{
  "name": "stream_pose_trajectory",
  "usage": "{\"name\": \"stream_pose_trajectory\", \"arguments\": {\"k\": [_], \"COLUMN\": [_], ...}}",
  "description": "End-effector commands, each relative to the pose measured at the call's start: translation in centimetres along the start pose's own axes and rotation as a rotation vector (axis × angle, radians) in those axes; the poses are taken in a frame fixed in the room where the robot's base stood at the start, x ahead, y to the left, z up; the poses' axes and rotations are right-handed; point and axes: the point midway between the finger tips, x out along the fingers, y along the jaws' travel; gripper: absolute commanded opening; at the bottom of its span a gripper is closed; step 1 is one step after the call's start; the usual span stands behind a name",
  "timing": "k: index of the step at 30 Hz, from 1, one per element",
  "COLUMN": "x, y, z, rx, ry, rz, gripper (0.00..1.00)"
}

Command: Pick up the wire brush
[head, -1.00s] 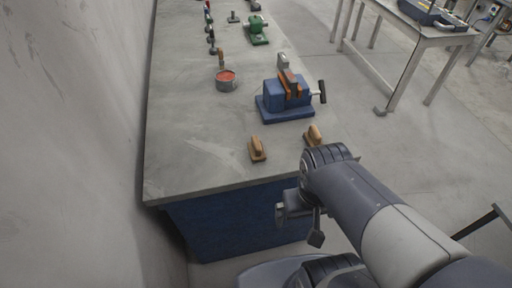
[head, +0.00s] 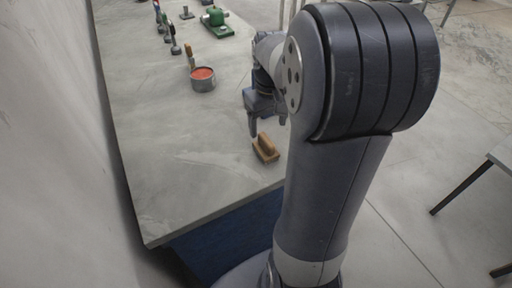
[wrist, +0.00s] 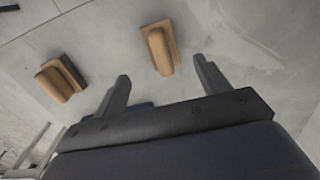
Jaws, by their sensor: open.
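Two wooden-handled brushes lie on the grey workbench. One brush (head: 266,149) is near the bench's front end in the head view; it appears to be the brush (wrist: 160,48) at upper middle in the wrist view. The other brush (wrist: 62,80) lies at the left in the wrist view and is hidden behind my arm in the head view. Bristles are not clear on either. My gripper (wrist: 160,71) is open and empty, its fingertips pointing toward the first brush, which lies ahead of the gap. In the head view my gripper (head: 266,122) is just beyond that brush.
A wall (head: 50,130) runs along the left. The bench's near left part is clear. My arm hides the vise area.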

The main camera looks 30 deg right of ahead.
Motion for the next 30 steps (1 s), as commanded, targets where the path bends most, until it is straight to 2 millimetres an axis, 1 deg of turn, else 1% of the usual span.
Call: {"name": "stream_pose_trajectory", "arguments": {"k": [1,3,6,11,19,23,29,30], "x": [1.0,2.1,3.2,4.3,8.1,8.9,8.9,8.9], "y": [-0.1,-0.1,-0.1,-0.2,-0.4,-0.4,-0.4,-0.4], "z": [0.1,0.1,0.1,0.1,0.0,0.0,-0.1,-0.1], "rx": [0.000,0.000,0.000,0.000,0.000,-0.001,-0.001,-0.001], "ry": [-0.005,-0.004,-0.002,-0.003,-0.003,-0.001,0.001,0.001], "rz": [-0.002,-0.002,-0.001,-0.001,-0.001,0.000,0.000,0.000], "gripper": [0.71,0.71,0.71,0.71,0.71,0.71,0.71,0.68]}}
